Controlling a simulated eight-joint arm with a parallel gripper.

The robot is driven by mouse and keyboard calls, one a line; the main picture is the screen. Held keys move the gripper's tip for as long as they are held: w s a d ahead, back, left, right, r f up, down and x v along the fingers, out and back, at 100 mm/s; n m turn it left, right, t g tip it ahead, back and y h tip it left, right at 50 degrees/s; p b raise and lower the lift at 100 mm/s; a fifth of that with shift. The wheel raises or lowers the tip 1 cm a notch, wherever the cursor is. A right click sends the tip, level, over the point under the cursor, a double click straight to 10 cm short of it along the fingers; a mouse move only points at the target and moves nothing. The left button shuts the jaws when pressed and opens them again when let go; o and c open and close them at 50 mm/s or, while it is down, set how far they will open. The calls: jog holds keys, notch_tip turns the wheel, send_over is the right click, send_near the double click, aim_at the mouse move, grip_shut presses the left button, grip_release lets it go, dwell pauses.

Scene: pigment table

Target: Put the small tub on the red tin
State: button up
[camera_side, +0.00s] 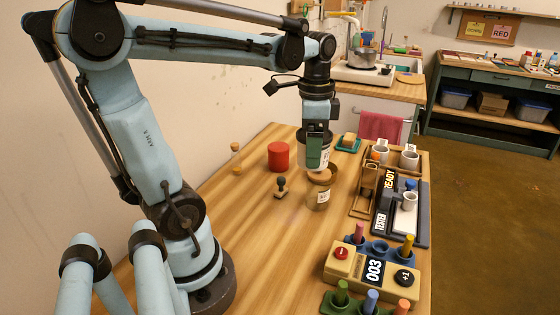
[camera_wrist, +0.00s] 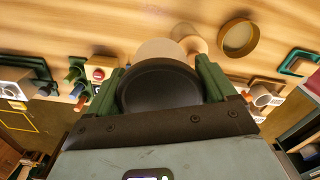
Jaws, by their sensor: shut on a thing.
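My gripper (camera_side: 314,158) is shut on a white tub (camera_side: 303,150) with a dark round top, held upright above the table. In the wrist view the tub's dark top (camera_wrist: 160,88) fills the gap between my green fingers (camera_wrist: 163,82). I take this to be the small tub. The red tin (camera_side: 278,156) stands upright on the table, left of and apart from the held tub in the side view. Its top looks bare. I do not see the red tin in the wrist view.
A tan labelled jar (camera_side: 319,197) stands just below the held tub. A dark-handled stamp (camera_side: 281,188) and an hourglass (camera_side: 236,158) stand to the left. A green-blue tray (camera_side: 348,143), cup racks and a button box (camera_side: 371,268) line the right. The table's left front is clear.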

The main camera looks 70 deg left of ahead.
jog(key=w+a+r+n, duration=0.1)
jog(key=w+a+r, duration=0.1)
jog(key=a, duration=0.4)
jog(key=w+a+r, duration=0.1)
jog(key=w+a, duration=0.2)
jog(key=a, duration=0.3)
send_over(278, 146)
jog(key=f, duration=0.6)
jog(key=shift+d+f, duration=0.2)
jog(key=shift+f, duration=0.15)
jog(key=shift+s+a+f, duration=0.1)
jog(key=shift+a+f, duration=0.05)
jog(key=shift+f, duration=1.95)
jog(key=shift+f, duration=0.15)
jog(key=o, duration=1)
jog(key=shift+o, duration=0.2)
